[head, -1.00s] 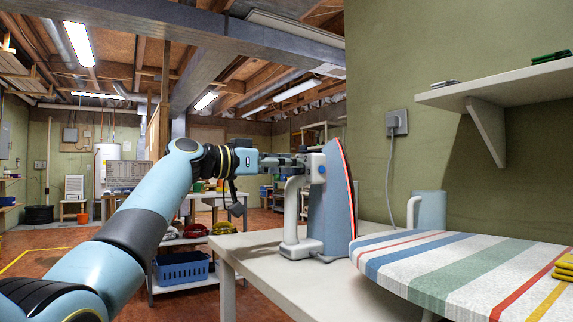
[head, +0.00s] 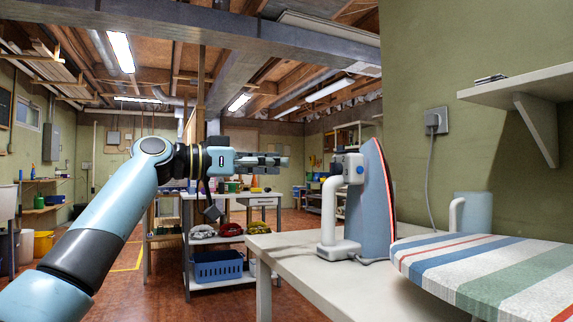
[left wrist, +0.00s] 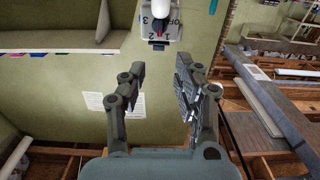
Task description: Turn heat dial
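A steam iron (head: 371,205) stands upright on a white table, its blue-grey soleplate side facing right and its white handle on the left. My right gripper is not in view.
The white table (head: 290,252) holds the iron. A striped ironing board (head: 490,270) is at the front right. A wall shelf (head: 520,90) juts out above, near an outlet (head: 436,120) with a cord. A shelving unit with a blue basket (head: 218,266) stands behind.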

